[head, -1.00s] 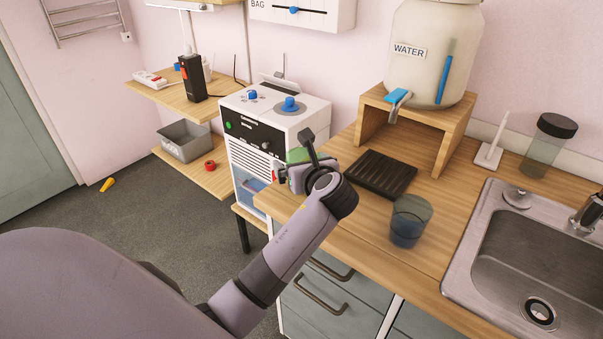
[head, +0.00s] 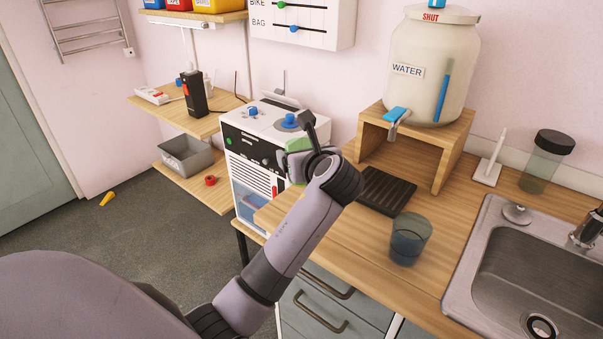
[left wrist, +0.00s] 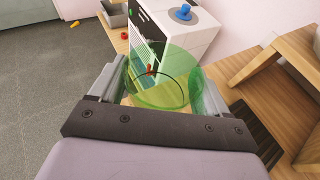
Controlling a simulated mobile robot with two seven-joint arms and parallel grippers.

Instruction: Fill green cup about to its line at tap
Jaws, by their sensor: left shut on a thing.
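My left gripper (head: 303,162) is shut on the green cup (left wrist: 158,90), a see-through cup with a thin dark line around it. In the head view only part of the cup (head: 296,150) shows behind my wrist. It is held near the counter's left end, left of the black drip tray (head: 380,198). I cannot tell whether it holds any liquid. The cream water jar (head: 418,50) stands on a wooden stand. Its tap (head: 396,116) has a blue lever and hangs above the tray's back, apart from the cup. My right gripper is not in view.
A dark blue see-through cup (head: 410,241) stands right of the tray, near the counter's front. A sink (head: 490,262) lies farther right. A white machine (head: 258,135) with blue knobs stands left, behind my gripper. Bare counter (head: 325,222) lies in front of the tray.

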